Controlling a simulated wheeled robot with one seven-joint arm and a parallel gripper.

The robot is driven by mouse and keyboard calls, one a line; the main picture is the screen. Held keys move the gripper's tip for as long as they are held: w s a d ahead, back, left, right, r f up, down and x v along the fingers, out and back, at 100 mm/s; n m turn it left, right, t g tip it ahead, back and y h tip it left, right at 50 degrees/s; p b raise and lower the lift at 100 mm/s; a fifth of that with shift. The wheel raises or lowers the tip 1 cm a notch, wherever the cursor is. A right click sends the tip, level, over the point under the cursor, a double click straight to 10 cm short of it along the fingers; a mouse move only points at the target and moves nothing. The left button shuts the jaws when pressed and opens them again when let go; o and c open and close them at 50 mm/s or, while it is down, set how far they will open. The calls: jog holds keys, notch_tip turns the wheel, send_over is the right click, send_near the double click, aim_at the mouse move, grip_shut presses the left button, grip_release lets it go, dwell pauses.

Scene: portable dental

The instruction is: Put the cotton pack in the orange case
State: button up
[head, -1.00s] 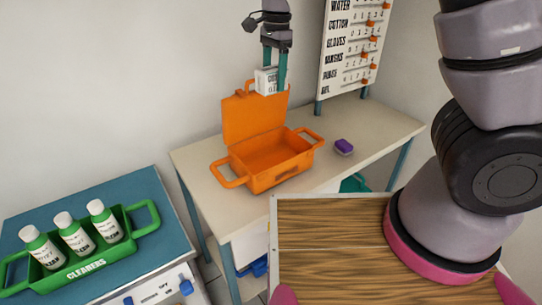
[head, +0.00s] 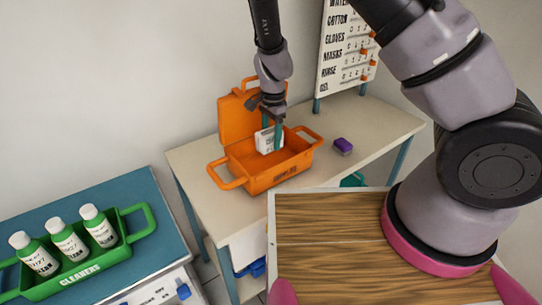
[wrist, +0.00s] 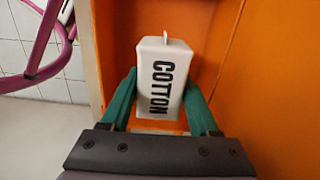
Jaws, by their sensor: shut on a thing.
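The white cotton pack (head: 265,141), with dark lettering, is inside the opening of the orange case (head: 262,181) in the head view. My gripper (head: 271,138) points down into the case and is shut on the pack. In the wrist view the pack (wrist: 162,80) reads "COTTON" and sits between the two green fingers of my gripper (wrist: 162,100). Orange case walls (wrist: 270,90) surround it there. The case stands on the pale table with its lid (head: 237,117) raised at the back. I cannot tell whether the pack touches the case floor.
A purple block (head: 343,146) lies on the pale table (head: 385,128) right of the case. A sign board (head: 345,50) stands behind. A green caddy (head: 85,268) with white-labelled bottles sits on the blue-topped table at left. A wooden surface (head: 325,240) is in front.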

aim_at(271, 165)
jog(key=shift+f, duration=3.6)
jog(key=shift+f, duration=0.1)
jog(key=o, duration=1.4)
jog(key=shift+c, duration=0.2)
